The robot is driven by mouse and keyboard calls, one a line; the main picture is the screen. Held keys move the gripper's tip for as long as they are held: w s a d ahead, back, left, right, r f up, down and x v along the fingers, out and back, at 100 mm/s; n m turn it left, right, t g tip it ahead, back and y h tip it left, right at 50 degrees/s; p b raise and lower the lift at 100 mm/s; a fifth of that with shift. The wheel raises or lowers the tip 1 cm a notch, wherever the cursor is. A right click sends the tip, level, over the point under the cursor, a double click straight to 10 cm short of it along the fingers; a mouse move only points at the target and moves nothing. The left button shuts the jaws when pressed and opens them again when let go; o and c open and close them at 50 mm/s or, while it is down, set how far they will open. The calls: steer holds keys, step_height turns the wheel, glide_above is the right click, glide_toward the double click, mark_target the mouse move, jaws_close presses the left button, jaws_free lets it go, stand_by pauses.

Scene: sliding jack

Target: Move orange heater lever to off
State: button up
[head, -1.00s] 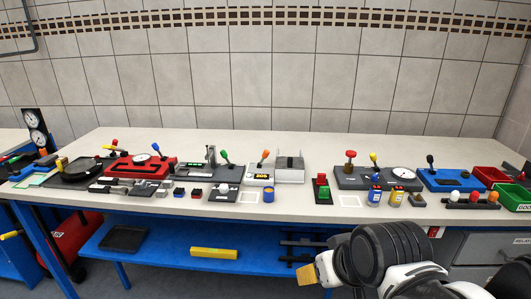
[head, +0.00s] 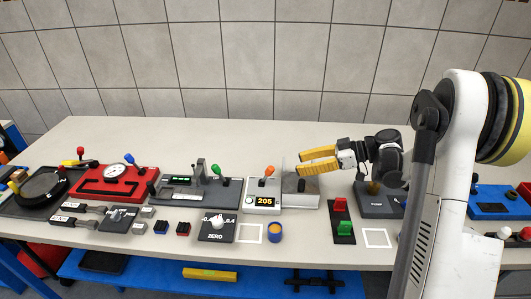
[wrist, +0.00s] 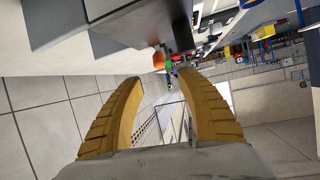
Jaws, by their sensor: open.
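The orange heater lever (head: 268,171) stands on a light grey heater box with a lit display (head: 264,202) reading 205. In the wrist view the orange knob (wrist: 159,61) shows just beyond the gap between my fingertips. My gripper (head: 299,162) has yellow fingers, spread and empty. It is to the right of the lever, pointing left toward it, apart from it and over the grey sloped box (head: 300,199). In the wrist view the two fingers of my gripper (wrist: 162,76) frame an empty gap.
A green-knobbed lever (head: 215,171) on a dark grey fixture stands left of the heater. A blue-orange cup (head: 275,232) and a white-knobbed ZERO box (head: 216,228) sit in front. Red and green blocks (head: 342,215) stand to the right. The tiled wall is behind the bench.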

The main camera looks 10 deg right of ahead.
mark_target(272, 167)
steer(key=shift+w+f, duration=0.1)
steer(key=shift+w, duration=0.1)
steer(key=b+x, duration=0.3)
steer(key=x, duration=0.7)
steer(key=shift+a, duration=0.3)
jaws_close()
